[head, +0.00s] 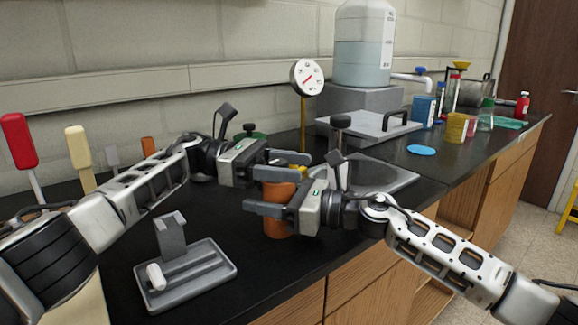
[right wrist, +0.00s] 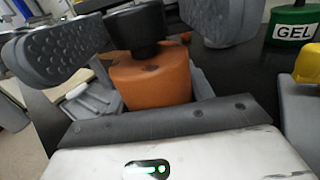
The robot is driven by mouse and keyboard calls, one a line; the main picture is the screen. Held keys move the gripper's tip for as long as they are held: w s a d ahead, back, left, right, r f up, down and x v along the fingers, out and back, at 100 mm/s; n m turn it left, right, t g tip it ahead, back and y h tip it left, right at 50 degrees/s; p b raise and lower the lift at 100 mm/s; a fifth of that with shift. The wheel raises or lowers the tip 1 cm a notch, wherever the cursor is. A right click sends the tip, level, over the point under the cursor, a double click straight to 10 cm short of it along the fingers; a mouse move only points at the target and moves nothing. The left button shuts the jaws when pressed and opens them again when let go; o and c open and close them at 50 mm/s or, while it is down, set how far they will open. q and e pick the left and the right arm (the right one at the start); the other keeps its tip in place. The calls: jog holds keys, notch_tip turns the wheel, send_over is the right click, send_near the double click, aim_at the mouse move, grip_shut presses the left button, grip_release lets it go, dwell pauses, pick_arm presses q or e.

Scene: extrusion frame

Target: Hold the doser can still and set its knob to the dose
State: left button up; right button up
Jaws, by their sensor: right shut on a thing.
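The doser can (head: 279,193) is orange and stands upright at the front of the black bench. Its black knob (right wrist: 133,34) sits on top in the right wrist view. My right gripper (head: 262,203) is shut on the can's body, and its fingers partly cover it. My left gripper (head: 298,166) is at the top of the can. In the right wrist view its dotted finger pads lie on either side of the knob, apart from each other. The knob is mostly hidden in the head view. A round dial (head: 307,77) with a red needle stands behind on a post.
A grey fixture tray (head: 215,275) lies at the front left. A GEL bottle (right wrist: 293,27) stands behind the can. Tall coloured-handled tools stand at left.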

pick_arm(q)
notch_tip(320, 180, up, 10)
dwell(0.6)
jog(key=s+a+f+n+t, duration=0.2)
jog(key=a+f+n+t, duration=0.4)
jog(key=a+f+t, duration=0.4)
jog(key=shift+g, duration=0.3)
jog(key=x, duration=1.1)
jog(key=shift+w+a, duration=0.1)
jog(key=shift+w, duration=0.15)
jog(key=shift+r, duration=0.1)
